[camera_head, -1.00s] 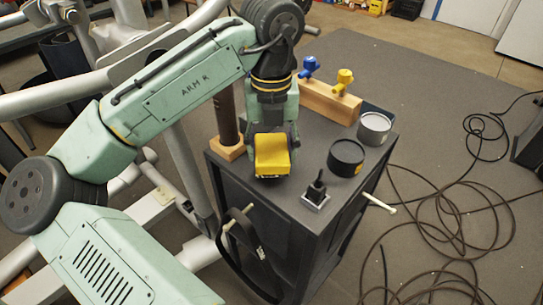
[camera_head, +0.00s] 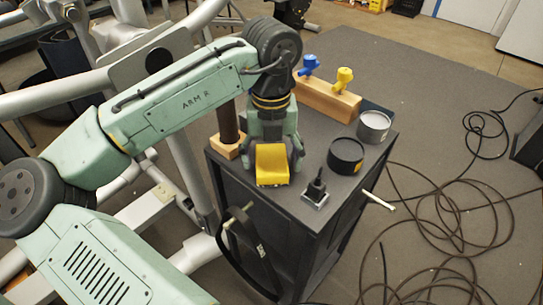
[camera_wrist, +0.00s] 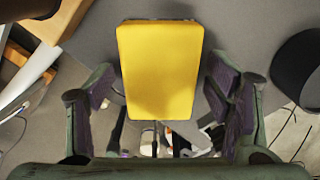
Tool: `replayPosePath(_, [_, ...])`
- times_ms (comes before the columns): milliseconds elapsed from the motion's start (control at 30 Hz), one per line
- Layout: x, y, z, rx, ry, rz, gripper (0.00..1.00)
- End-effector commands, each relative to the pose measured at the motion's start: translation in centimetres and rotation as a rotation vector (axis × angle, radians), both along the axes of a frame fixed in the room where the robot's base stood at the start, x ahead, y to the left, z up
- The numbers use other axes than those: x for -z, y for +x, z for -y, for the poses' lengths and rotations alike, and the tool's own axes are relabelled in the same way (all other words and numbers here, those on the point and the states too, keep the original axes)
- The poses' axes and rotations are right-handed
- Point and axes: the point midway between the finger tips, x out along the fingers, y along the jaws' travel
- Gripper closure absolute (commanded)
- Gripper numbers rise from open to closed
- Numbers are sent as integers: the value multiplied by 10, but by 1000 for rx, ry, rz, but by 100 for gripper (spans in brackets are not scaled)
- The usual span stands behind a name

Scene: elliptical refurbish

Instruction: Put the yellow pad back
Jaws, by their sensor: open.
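The yellow pad (camera_head: 271,165) is at the near left part of the dark cabinet's top, under my gripper (camera_head: 271,150). In the wrist view the yellow pad (camera_wrist: 160,70) lies between the two spread fingers of my gripper (camera_wrist: 167,100). There are gaps between the pad and both fingers. The gripper is open. The pad's near end reaches to the cabinet's front edge or past it; I cannot tell which. What lies under the pad is hidden.
The dark cabinet (camera_head: 300,238) holds a wooden block (camera_head: 325,97) with blue and yellow knobs, a black can (camera_head: 346,157), a grey can (camera_head: 374,127), a small black-handled tool (camera_head: 316,191) and a brown cylinder (camera_head: 228,122) on a wooden base. Cables (camera_head: 440,215) lie on the floor at right.

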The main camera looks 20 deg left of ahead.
Motion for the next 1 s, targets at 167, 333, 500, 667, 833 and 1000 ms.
replayPosePath(167, [-3, 0, 0, 0, 0, 0, 27])
replayPosePath(333, [-25, 1, 0, 1, -2, 3, 27])
replayPosePath(500, [-62, 1, 0, 1, -1, 4, 27])
replayPosePath(667, [-95, 0, -1, -2, 4, 1, 27])
replayPosePath(833, [-115, 0, -1, -1, 3, 1, 27])
replayPosePath(1000, [-121, 0, 0, 0, 0, 1, 27])
